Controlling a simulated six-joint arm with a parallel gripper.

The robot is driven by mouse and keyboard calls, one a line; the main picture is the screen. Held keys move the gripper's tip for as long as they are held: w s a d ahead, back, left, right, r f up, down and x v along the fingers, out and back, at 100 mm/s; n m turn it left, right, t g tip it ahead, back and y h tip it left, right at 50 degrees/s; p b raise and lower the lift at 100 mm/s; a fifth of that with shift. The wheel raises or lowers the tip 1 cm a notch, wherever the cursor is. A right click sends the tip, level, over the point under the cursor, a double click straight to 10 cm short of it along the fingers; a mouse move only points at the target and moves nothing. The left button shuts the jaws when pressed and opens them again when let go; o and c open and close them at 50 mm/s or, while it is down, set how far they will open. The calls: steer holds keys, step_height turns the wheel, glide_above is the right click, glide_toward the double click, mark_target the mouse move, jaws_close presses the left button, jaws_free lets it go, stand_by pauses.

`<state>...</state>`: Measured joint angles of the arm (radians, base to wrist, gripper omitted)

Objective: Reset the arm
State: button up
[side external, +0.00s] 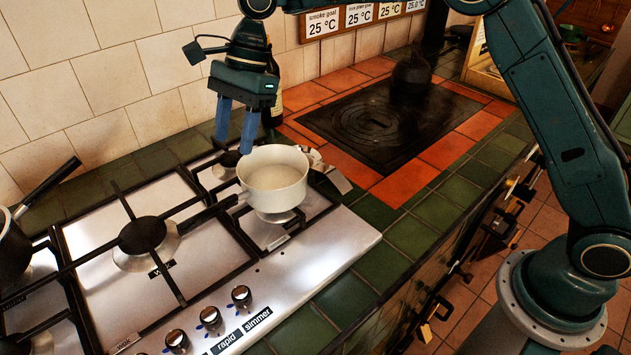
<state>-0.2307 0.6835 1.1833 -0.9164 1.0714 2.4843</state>
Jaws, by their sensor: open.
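My gripper (237,128) points down with its two blue fingers apart and nothing visible between them. In the picture it is above and just left of a white saucepan (273,170). The saucepan stands upright on the right-hand part of the steel gas hob (318,252), with its dark handle pointing left and down. The saucepan looks empty inside, though its bottom is hard to make out. I cannot tell whether the fingertips are in front of, behind or over the far edge of the hob.
A dark pot (12,246) with a raised handle is at the left edge. A dark bottle (273,112) stands behind my gripper. A black kettle (410,76) sits on the dark hotplate (370,125), ringed by orange tiles. Temperature signs (359,14) hang on the wall. Green tiles (385,262) on the right are clear.

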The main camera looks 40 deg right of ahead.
steer(key=s+d+r+n+t+h, duration=0.1)
steer(key=s+d+r+n+t, duration=0.3)
steer(key=s+d+r+n, duration=0.6)
steer(key=s+d+f+n+t+h, duration=0.1)
steer(key=s+d+f+n, duration=0.1)
steer(key=s+d, duration=0.5)
steer(key=s+d+f+n+t+h, duration=0.1)
steer(key=s+d+n, duration=0.3)
steer(key=s, duration=1.1)
steer(key=d+f+h, duration=0.1)
steer(key=d, duration=0.2)
steer(key=shift+s+d, duration=0.15)
steer(key=shift+d, duration=0.15)
